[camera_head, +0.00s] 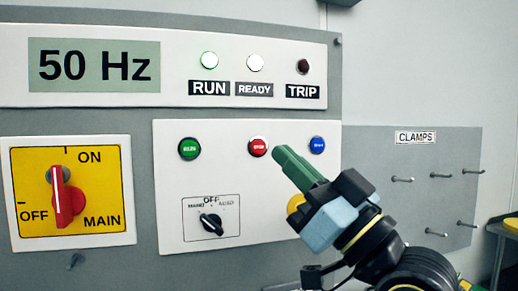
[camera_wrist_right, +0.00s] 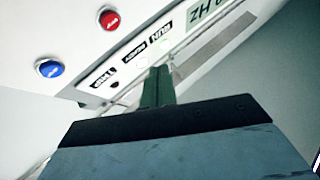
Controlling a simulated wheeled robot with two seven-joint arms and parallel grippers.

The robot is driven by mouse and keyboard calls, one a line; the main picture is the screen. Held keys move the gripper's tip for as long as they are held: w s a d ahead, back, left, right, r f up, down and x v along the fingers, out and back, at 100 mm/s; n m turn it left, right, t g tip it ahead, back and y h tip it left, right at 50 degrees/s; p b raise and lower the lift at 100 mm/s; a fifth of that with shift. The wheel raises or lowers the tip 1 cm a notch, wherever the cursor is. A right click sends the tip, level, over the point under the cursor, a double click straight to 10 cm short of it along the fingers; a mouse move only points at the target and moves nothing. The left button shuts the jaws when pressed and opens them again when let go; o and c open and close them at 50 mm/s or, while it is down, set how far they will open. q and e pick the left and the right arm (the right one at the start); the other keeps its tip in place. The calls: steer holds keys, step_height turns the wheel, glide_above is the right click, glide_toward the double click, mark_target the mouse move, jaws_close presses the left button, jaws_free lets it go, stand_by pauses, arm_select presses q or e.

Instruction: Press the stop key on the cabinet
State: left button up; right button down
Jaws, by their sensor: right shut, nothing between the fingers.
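The red stop key (camera_head: 258,147) is a round button on the cabinet's white lower panel (camera_head: 175,230), between a green RUN key (camera_head: 189,149) and a blue key (camera_head: 317,145). My right gripper (camera_head: 280,155) is shut and empty. Its green fingers point up and left, with the tips just right of the stop key in the head view; I cannot tell whether they touch the panel. My left gripper is out of view.
The display (camera_head: 95,65) reads 50 Hz. A red main switch (camera_head: 64,197) and a black selector (camera_head: 211,223) are on the left. A yellow round part (camera_head: 295,203) is partly hidden by my gripper. Clamp pegs (camera_head: 440,175) stick out at right.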

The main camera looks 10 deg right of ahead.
steer(key=shift+w, duration=0.1)
steer(key=b, duration=0.2)
glide_toward(254, 141)
step_height(254, 141, up, 4)
steer(key=a, duration=0.3)
steer(key=shift+w+d+f, duration=0.1)
steer(key=shift+w, duration=1.1)
stand_by(0.9)
steer(key=shift+w, duration=0.4)
steer(key=shift+w, duration=0.45)
stand_by(0.5)
steer(key=shift+s, duration=0.85)
